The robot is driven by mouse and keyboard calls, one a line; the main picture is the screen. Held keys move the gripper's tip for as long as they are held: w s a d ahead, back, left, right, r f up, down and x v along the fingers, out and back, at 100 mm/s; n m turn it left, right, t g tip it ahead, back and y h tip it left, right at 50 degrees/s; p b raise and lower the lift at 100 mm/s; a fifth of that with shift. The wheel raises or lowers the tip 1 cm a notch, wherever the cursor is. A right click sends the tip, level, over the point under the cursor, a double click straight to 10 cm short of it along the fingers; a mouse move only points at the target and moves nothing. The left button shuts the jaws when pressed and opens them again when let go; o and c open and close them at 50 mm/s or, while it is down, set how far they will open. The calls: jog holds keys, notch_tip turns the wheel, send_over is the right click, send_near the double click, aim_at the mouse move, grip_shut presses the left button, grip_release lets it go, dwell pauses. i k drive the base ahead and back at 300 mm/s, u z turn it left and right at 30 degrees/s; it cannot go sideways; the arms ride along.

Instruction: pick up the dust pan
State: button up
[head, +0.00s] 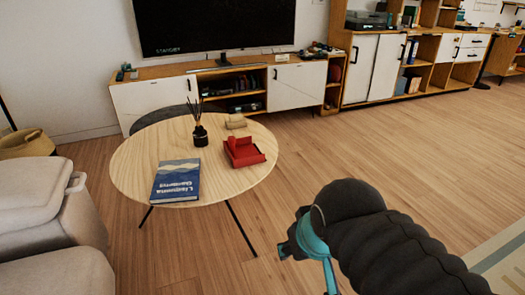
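A red object that looks like the dust pan (243,152) lies on the right part of the round wooden coffee table (130,170). It has a flat front part and a raised back part. My gripper (284,250) shows only in part at the lower middle of the head view, in front of and right of the table. It is dark with a teal part beside it, and stands apart from the red object. My black-sleeved arm hides much of it, so I cannot tell whether the fingers are open or shut.
On the table are a blue book (176,181), a dark reed diffuser (200,134) and a small tan object (236,121). A grey sofa (40,200) stands left. A TV cabinet (295,86) lines the back wall. The wooden floor right of the table is clear.

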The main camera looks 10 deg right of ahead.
aim_at(241, 153)
jog(key=z, duration=1.25)
jog(key=i, duration=1.45)
jog(key=u, duration=3.15)
